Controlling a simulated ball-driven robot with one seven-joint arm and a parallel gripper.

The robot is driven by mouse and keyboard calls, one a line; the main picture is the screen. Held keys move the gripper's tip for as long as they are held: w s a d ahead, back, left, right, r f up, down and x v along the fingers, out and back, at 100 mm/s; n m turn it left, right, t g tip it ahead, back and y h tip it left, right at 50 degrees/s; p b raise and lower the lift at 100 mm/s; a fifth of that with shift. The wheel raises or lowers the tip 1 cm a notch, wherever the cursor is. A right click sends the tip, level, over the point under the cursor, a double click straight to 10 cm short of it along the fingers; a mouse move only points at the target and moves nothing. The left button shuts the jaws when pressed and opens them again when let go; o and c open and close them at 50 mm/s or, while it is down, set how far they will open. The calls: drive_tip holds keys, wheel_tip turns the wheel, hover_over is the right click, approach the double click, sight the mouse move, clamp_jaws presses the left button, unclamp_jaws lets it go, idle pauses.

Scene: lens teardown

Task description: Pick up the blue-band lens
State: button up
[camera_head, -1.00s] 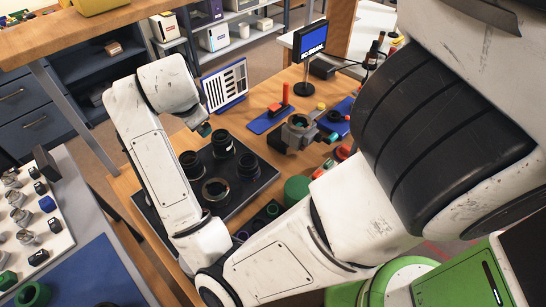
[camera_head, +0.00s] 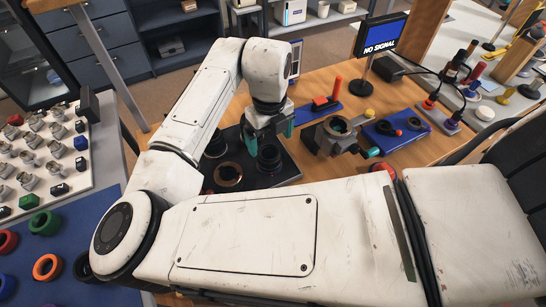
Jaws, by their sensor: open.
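Dark lenses stand upright on a black tray (camera_head: 285,178). No blue band can be made out on any of them, so I cannot tell for sure which is the blue-band lens. My gripper (camera_head: 269,133) points down over the tray with its teal-tipped fingers apart. A dark lens (camera_head: 269,157) stands just below and between the fingertips; I cannot tell whether they touch it. A lens with a bronze ring (camera_head: 228,175) is to its left and nearer. Another dark lens (camera_head: 215,144) is partly hidden behind my arm.
A grey clamp fixture (camera_head: 335,133) stands right of the tray, with a blue mat (camera_head: 397,132) beyond. A monitor (camera_head: 381,35) reads "NO SIGNAL". A blue mat with coloured rings (camera_head: 75,240) lies at left. My forearm hides the near table.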

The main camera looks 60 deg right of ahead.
sight(269, 151)
drive_tip(key=shift+a+f+p, duration=0.15)
drive_tip(key=shift+f+p, duration=0.15)
drive_tip(key=shift+f, duration=1.55)
drive_tip(key=shift+a+f+p, duration=0.15)
drive_tip(key=shift+f+p, duration=0.1)
drive_tip(key=shift+f, duration=1.55)
drive_tip(key=c, duration=1.3)
drive_tip(key=shift+r, duration=0.1)
